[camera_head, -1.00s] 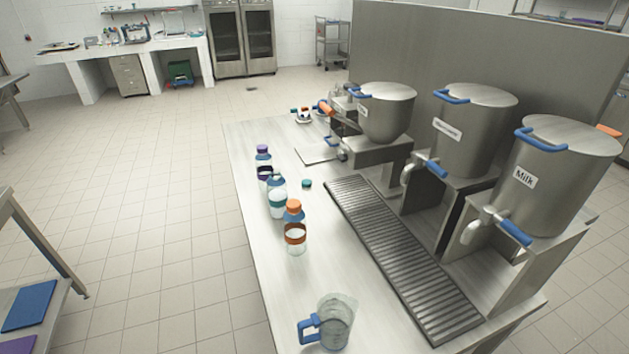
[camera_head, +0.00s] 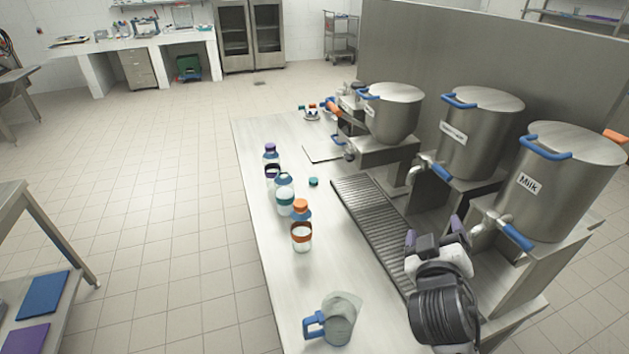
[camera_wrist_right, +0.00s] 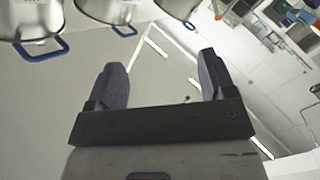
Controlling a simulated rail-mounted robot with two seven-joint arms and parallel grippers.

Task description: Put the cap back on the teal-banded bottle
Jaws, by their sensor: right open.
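The teal-banded bottle (camera_head: 285,200) stands upright on the steel table, between the purple-capped bottle and the orange-capped bottle. Its top shows no teal cap. A small teal cap (camera_head: 313,182) lies on the table just right of it. My right gripper (camera_head: 434,238) is at the right, over the drip grate's near part, open and empty, well away from the cap and bottle. In the right wrist view its two fingers (camera_wrist_right: 160,85) are spread with nothing between them. My left gripper is not in view.
The orange-capped bottle (camera_head: 301,236) and purple-capped bottle (camera_head: 270,165) stand close by. A jug with a blue handle (camera_head: 340,318) stands at the table's near end. Steel dispensers, including the milk one (camera_head: 560,190), line the right side behind the drip grate (camera_head: 362,212).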

